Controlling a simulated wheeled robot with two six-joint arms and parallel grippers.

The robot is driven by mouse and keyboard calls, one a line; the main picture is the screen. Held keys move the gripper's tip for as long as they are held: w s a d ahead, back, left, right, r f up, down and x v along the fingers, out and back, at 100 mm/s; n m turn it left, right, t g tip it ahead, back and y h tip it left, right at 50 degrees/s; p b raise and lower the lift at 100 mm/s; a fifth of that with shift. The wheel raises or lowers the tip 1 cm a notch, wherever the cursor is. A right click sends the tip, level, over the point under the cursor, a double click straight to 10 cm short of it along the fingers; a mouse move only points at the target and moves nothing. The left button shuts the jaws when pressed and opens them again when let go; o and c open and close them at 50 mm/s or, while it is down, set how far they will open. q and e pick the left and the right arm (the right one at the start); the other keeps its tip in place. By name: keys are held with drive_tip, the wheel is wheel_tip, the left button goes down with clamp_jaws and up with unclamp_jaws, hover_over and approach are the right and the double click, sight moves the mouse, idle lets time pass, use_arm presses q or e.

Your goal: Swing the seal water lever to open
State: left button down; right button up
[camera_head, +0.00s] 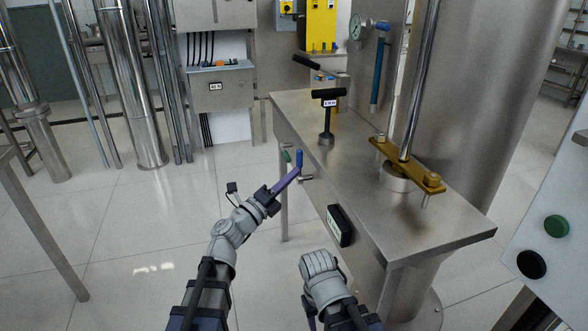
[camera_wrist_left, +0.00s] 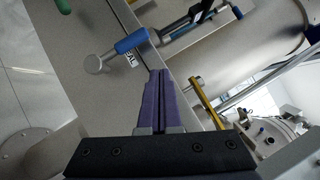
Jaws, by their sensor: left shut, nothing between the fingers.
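A blue-handled lever (camera_head: 299,159) sits at the side edge of the steel bench. In the left wrist view, the blue handle (camera_wrist_left: 131,41) lies slantwise beside a small white tag. In the left wrist view, the shut fingers (camera_wrist_left: 159,74) point at the bench edge just below the handle. My right gripper is not visible.
A green handle (camera_head: 286,156) sits left of the blue one. A black T-handle (camera_head: 328,94) with a tag stands on the steel bench (camera_head: 440,230). A brass crossbar (camera_head: 408,162) and a large steel cylinder are farther right. A black labelled box (camera_head: 340,226) hangs on the bench side.

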use_arm(q)
drive_tip(key=r+v, duration=0.1)
drive_tip(key=v, duration=0.6)
drive_tip(key=shift+s+a+r, duration=0.25)
drive_tip(key=shift+s, duration=0.3)
drive_tip(key=s+d+f+m+g+y, duration=0.25)
drive_tip(key=f+m+g, duration=0.25)
drive_tip(key=f+m, duration=0.55)
drive_tip(key=s+d+f+m+g+y, duration=0.2)
drive_tip(key=s+f+m+g, duration=0.4)
drive_tip(key=m, duration=0.8)
drive_tip(key=s+a+f+m+g+y, duration=0.4)
drive_tip(key=a+f+m+y, duration=0.6)
drive_tip(key=a+m, duration=0.55)
drive_tip(key=s+d+m, duration=0.5)
drive_tip(key=s+d, duration=0.1)
drive_tip(key=d, duration=0.6)
wheel_tip(320, 180, up, 27)
drive_tip(key=p, duration=2.8)
drive_tip(key=shift+d+r+g, duration=0.2)
drive_tip(key=shift+d+g, duration=0.05)
drive_tip(key=shift+g, duration=0.15)
drive_tip(key=shift+s, duration=0.1)
